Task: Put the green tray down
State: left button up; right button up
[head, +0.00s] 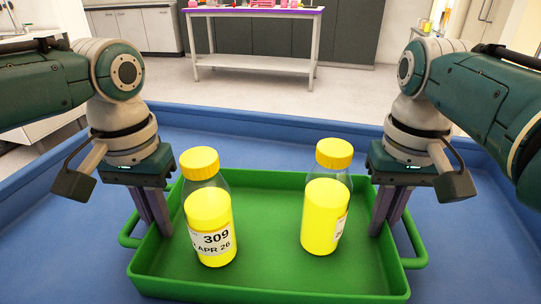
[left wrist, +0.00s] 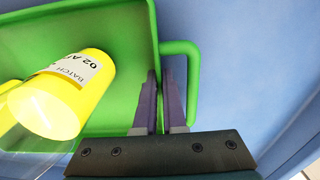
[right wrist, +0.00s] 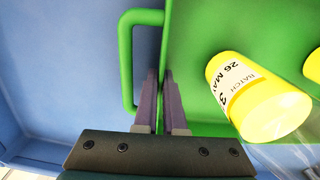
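The green tray (head: 270,235) is level, over a blue surface, with a looped handle at each end. Two clear bottles with yellow caps and yellow juice stand upright in it: the left bottle (head: 209,215) is labelled 309, and the right bottle (head: 325,205) has its label turned aside. My left gripper (head: 160,228) straddles the tray's left wall, and its fingers pinch it in the left wrist view (left wrist: 160,95). My right gripper (head: 380,228) pinches the right wall, also visible in the right wrist view (right wrist: 160,95). Whether the tray's underside touches the blue surface I cannot tell.
The blue surface (head: 475,262) has a raised rim (head: 275,115) around it and free room on both sides of the tray. Beyond it, across open floor, stands a white table (head: 255,62) with small items, in front of grey cabinets.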

pick_arm(q)
jog(key=o, duration=0.4)
jog(key=shift+r, duration=0.1)
pick_arm(e)
jog(key=o, duration=0.4)
jog(key=shift+r, duration=0.15)
pick_arm(q)
jog(key=shift+o, duration=0.2)
pick_arm(e)
jog(key=shift+o, duration=0.2)
jog(key=shift+w+r, duration=0.1)
jog(key=shift+r, duration=0.4)
pick_arm(q)
notch_tip(320, 180, up, 12)
pick_arm(e)
notch_tip(320, 180, up, 11)
